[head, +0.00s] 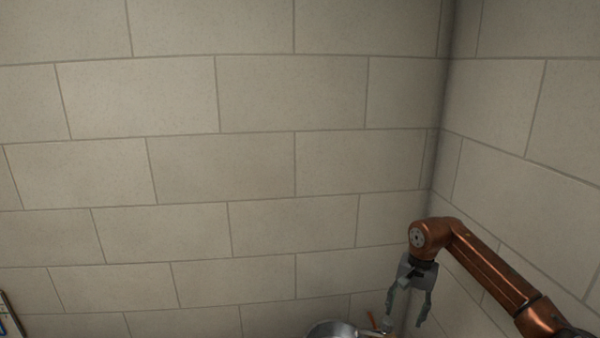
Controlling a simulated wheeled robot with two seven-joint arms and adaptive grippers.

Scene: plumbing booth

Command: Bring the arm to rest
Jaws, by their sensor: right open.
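My right arm (490,275) comes in from the lower right, copper-coloured, and bends down at its wrist. My right gripper (405,322) hangs from it, grey, with its fingers pointing down and spread apart. Nothing shows between the fingers. It is in the lower right of the head view, near the corner of the walls. My left gripper is not in the head view.
A round metal vessel (333,330) shows at the bottom edge, left of the right gripper. Tiled walls (220,170) meet in a corner at the right. A partly cut-off object (9,318) is at the lower left.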

